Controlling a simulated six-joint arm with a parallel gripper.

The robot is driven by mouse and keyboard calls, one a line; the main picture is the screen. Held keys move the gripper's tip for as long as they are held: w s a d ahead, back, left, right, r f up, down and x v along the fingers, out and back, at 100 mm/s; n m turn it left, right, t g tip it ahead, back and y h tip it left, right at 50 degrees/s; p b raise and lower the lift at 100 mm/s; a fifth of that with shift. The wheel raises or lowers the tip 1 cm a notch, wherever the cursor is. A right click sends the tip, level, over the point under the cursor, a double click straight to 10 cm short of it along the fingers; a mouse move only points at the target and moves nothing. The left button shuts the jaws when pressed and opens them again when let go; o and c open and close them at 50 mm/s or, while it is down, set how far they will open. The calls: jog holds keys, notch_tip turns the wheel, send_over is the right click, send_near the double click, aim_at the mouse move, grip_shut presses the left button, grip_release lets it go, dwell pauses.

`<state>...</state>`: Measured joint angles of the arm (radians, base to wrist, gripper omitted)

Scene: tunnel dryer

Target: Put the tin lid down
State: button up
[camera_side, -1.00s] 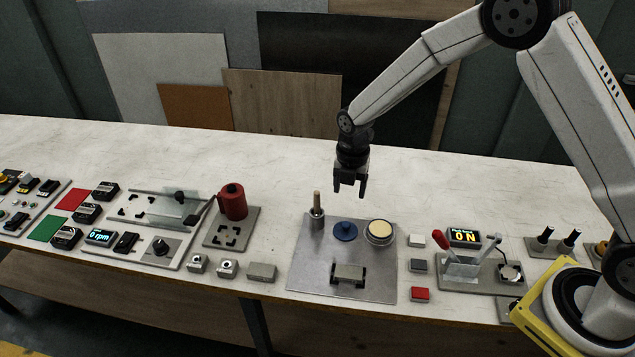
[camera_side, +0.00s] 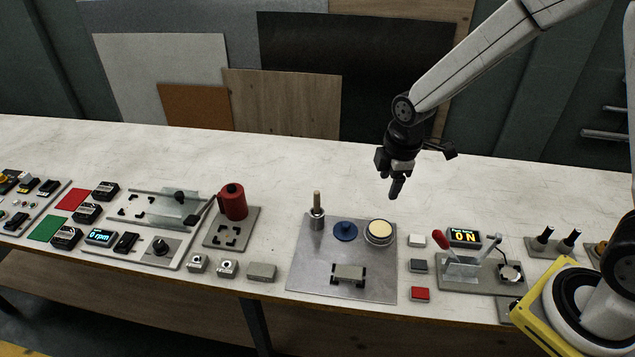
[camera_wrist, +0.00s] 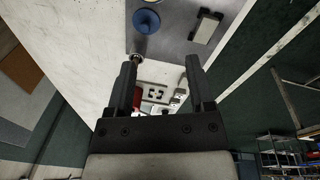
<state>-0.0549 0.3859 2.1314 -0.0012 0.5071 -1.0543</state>
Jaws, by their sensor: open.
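The blue tin lid (camera_side: 345,231) lies on the grey metal plate (camera_side: 310,284), knob up, beside the round tin (camera_side: 380,231) with a pale yellow top. The lid also shows at the top of the wrist view (camera_wrist: 146,21). The tin is to the right of the lid, and the two are apart. My gripper (camera_side: 395,180) is in the air above and behind the tin, clear of both. In the wrist view my gripper (camera_wrist: 163,68) has its two fingers spread with nothing between them.
A metal cup with a wooden-handled tool (camera_side: 317,215) stands left of the lid. A grey block in a black holder (camera_side: 349,274) is at the plate's front. A red cylinder (camera_side: 233,202) stands further left. Small blocks and a lever unit (camera_side: 462,268) are to the right. The table's back is clear.

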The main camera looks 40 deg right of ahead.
jog(key=s+d+r+m+t, duration=0.1)
jog(key=s+d+r+m, duration=0.1)
jog(key=s+m, duration=0.9)
jog(key=shift+r+m, duration=0.4)
jog(key=shift+m, duration=0.5)
